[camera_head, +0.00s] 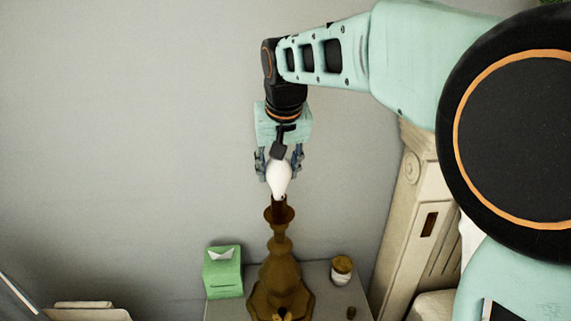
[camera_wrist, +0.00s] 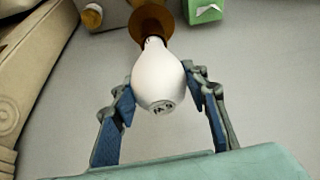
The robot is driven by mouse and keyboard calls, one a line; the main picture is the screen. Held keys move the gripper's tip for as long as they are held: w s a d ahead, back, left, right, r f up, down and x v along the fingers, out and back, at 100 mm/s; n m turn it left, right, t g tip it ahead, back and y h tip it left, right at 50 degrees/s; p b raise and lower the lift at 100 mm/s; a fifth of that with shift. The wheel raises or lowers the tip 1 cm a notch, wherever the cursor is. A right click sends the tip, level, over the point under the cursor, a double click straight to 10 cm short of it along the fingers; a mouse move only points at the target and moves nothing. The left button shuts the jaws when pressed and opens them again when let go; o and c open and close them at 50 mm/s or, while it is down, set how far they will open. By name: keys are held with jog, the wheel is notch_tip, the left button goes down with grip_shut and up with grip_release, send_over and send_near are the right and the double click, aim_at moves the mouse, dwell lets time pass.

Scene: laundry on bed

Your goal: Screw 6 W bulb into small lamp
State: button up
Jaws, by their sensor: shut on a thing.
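My gripper (camera_head: 279,168) is shut on a white light bulb (camera_head: 279,178), directly above the small lamp. In the wrist view the bulb (camera_wrist: 158,78) sits between the blue finger pads of my gripper (camera_wrist: 160,95), with small dark print on its rounded end that is too blurred to read surely. The brown lamp (camera_head: 281,270) stands upright on a nightstand. The bulb's narrow end is at the lamp's top, and they look in line. I cannot tell whether the base is inside the socket. In the wrist view the lamp's brown collar (camera_wrist: 152,20) shows behind the bulb.
A green tissue box (camera_head: 222,272) stands left of the lamp on the grey nightstand (camera_head: 325,308). A small jar (camera_head: 341,270) with a white label stands right of it. A carved beige bedpost (camera_head: 410,215) rises at the right. The grey wall is close behind.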

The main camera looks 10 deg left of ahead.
jog(key=shift+m+h, duration=0.5)
jog(key=shift+m, duration=0.8)
jog(key=shift+d+m+h+p, duration=0.1)
jog(key=shift+m+h+p, duration=0.4)
jog(key=shift+m, duration=1.2)
jog(key=m+h, duration=0.1)
jog(key=m, duration=0.1)
jog(key=shift+m+p, duration=0.4)
jog(key=o, duration=1.2)
jog(key=shift+d, duration=0.1)
jog(key=shift+r, duration=0.1)
